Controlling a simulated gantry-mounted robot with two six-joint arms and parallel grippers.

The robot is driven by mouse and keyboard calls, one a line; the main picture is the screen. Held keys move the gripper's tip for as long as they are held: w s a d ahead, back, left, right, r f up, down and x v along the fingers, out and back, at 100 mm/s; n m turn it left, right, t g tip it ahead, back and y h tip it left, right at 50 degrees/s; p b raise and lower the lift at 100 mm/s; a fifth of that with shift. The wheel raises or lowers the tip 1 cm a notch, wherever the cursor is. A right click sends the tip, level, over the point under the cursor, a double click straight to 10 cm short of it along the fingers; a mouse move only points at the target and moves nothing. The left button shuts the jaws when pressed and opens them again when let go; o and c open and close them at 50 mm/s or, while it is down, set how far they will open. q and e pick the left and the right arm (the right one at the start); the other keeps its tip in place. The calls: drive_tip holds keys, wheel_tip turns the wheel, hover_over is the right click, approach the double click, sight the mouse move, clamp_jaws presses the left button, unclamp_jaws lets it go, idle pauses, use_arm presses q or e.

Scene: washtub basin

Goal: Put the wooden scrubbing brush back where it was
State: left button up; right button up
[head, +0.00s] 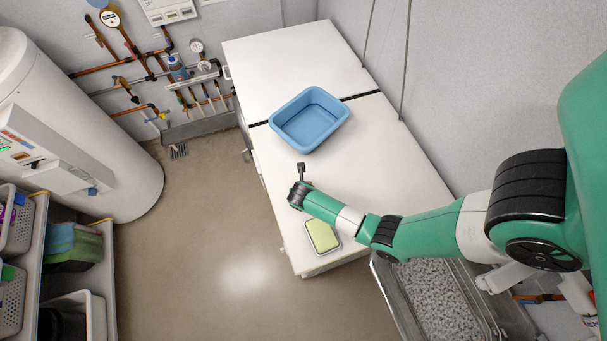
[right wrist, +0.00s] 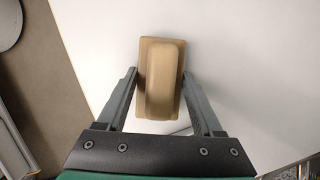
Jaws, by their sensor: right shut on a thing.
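The wooden scrubbing brush (right wrist: 163,78) is a tan block with a raised rounded grip, seen in the right wrist view. My right gripper (right wrist: 160,76) is shut on its sides. In the head view my right gripper (head: 301,170) is over the white cabinet top (head: 375,150), near its left edge. The brush cannot be made out there. Whether the brush touches the top cannot be told. My left gripper is in neither view.
A blue basin (head: 293,134) stands behind my right gripper on the white top. A shallow tray with a yellow-green pad (head: 322,236) lies at the front corner, partly behind my arm. A grey gravel-filled metal bin (head: 440,300) is front right. The right part of the top is clear.

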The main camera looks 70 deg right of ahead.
drive_tip(key=o, duration=1.3)
drive_tip(key=shift+f, duration=0.1)
drive_tip(key=shift+r, duration=0.25)
drive_tip(key=p+v, duration=0.3)
drive_tip(key=v, duration=0.9)
drive_tip(key=shift+f, duration=0.1)
